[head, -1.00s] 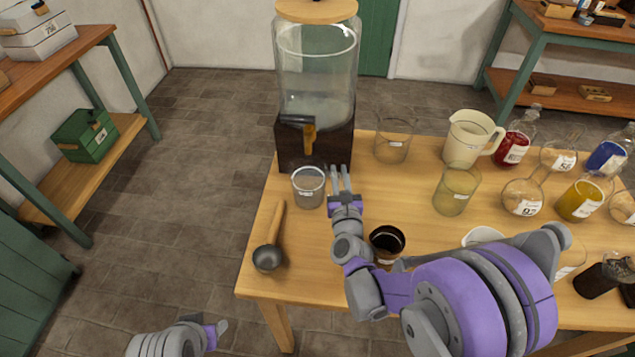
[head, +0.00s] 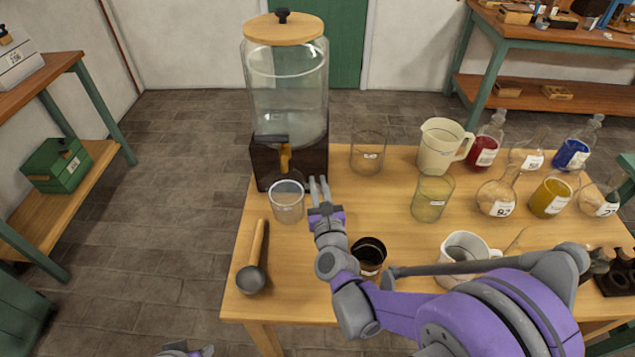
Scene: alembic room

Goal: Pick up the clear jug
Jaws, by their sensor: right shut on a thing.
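The clear jug (head: 287,203) is a small see-through vessel with a pale rim. It is upright in front of the dispenser's tap, near the table's far left corner. My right gripper (head: 318,188) is at the jug's right side, its two fingers close together and shut on it. The exact grip, probably on a handle, is too small to make out. I cannot tell whether the jug's base touches the table. My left gripper (head: 205,351) barely shows at the bottom edge, away from the table; its jaws cannot be made out.
The glass dispenser (head: 287,90) on its dark base stands just behind the jug. A ladle (head: 252,276) lies front left. Glass beakers, a cream pitcher (head: 440,147) and several flasks fill the right side.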

